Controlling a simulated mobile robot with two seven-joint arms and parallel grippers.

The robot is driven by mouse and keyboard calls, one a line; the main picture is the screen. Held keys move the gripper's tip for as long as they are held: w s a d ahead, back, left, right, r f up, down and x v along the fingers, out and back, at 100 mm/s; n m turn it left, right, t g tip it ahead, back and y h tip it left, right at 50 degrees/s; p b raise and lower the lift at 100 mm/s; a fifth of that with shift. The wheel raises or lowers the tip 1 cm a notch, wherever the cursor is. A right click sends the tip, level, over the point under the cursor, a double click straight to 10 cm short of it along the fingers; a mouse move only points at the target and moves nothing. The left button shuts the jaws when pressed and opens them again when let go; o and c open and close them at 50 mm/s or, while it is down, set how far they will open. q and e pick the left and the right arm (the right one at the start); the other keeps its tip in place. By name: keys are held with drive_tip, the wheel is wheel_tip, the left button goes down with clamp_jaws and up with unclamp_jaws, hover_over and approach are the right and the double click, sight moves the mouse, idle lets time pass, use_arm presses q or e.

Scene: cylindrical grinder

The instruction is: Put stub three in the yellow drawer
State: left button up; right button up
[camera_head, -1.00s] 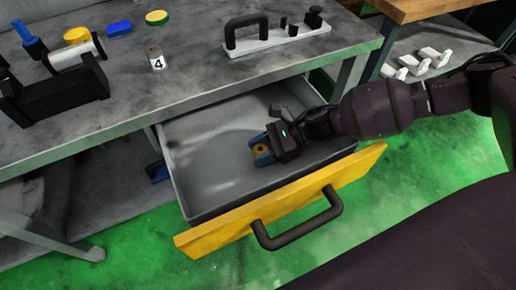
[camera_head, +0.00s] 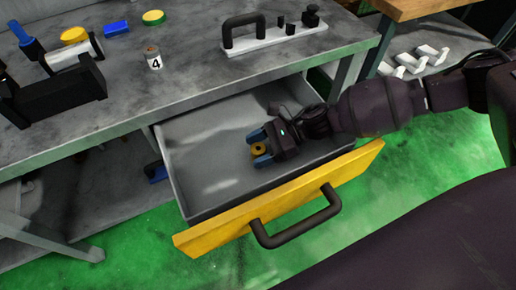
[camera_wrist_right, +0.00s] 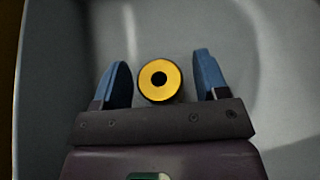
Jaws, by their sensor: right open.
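The open yellow-fronted drawer (camera_head: 290,203) has a grey tray inside. A stub with a yellow top and a dark centre hole (camera_head: 258,149) is in the drawer; its number is not visible. It also shows in the right wrist view (camera_wrist_right: 160,80), between the blue fingers and apart from both. My right gripper (camera_head: 260,148) is open around it, inside the drawer; it shows in the wrist view too (camera_wrist_right: 160,82). Another stub, marked 4 (camera_head: 154,60), stands upright on the bench. My left gripper is not in view.
The grey bench (camera_head: 190,75) overhangs the back of the drawer. On it are a white plate with a black handle (camera_head: 270,38), a black fixture (camera_head: 52,95), a blue block (camera_head: 116,27) and yellow discs. White hooked parts (camera_head: 412,62) lie at right.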

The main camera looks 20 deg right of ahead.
drive_tip(key=p+v, duration=0.1)
drive_tip(key=v, duration=0.9)
drive_tip(key=shift+d+r, duration=0.1)
drive_tip(key=shift+p+v, duration=0.3)
drive_tip(key=shift+v, duration=0.6)
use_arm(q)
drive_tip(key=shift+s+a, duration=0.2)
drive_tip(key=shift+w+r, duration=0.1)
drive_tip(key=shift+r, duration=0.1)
